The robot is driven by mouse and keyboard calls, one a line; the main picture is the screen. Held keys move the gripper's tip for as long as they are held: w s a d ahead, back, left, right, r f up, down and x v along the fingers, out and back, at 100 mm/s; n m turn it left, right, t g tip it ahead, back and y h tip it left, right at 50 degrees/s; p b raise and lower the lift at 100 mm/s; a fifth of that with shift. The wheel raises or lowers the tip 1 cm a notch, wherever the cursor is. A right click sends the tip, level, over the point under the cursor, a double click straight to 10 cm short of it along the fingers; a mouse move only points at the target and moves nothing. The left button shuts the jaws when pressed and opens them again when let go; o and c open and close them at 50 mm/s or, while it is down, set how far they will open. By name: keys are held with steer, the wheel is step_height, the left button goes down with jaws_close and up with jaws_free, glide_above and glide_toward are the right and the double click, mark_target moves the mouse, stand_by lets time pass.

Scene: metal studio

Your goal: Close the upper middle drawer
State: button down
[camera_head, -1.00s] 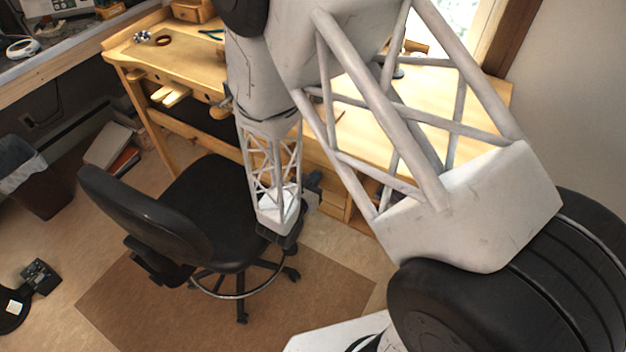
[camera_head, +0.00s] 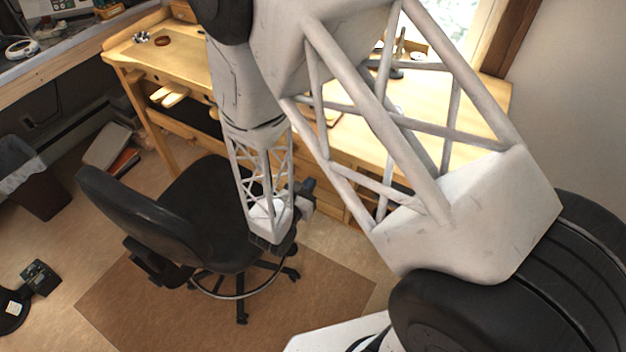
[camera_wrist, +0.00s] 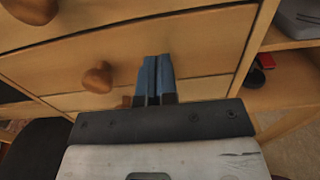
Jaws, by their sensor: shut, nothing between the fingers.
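In the wrist view, a wooden drawer front (camera_wrist: 200,60) with a round knob (camera_wrist: 97,77) lies just beyond my gripper (camera_wrist: 157,62). My gripper's two blue fingers are together and empty, with tips close to this front, right of the knob. I cannot tell whether they touch it. Another drawer front (camera_wrist: 130,10) with a knob (camera_wrist: 30,8) shows above. Which one is the upper middle drawer, and how far it stands open, I cannot tell. In the head view, my arm hides much of the bench's drawers.
The wooden workbench (camera_head: 480,105) stands against the wall. A black swivel chair (camera_head: 215,200) is close to my forearm, in front of the bench. In the wrist view, an open shelf (camera_wrist: 285,90) holding a red and black item (camera_wrist: 262,65) is to the right.

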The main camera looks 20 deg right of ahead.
steer(key=v, duration=1.1)
steer(key=shift+s, duration=0.15)
stand_by(0.3)
steer(key=shift+a, duration=0.1)
steer(key=shift+r, duration=0.15)
stand_by(0.4)
steer(key=s+d+r+m+g, duration=0.4)
steer(key=d+r+m+g, duration=0.85)
steer(key=r+m, duration=0.3)
steer(key=s+r+m+t+y, duration=0.1)
steer(key=s+r+m+y, duration=0.3)
steer(key=r, duration=0.5)
steer(key=s+r+m+t+y, duration=0.1)
steer(key=s+r+m+y, duration=0.3)
steer(key=r+m+y, duration=0.3)
step_height(320, 180, up, 3)
steer(key=shift+s+f+m+y, duration=0.15)
steer(key=shift+s+m+y, duration=0.25)
steer(key=shift+y, duration=0.5)
steer(key=shift+a, duration=0.1)
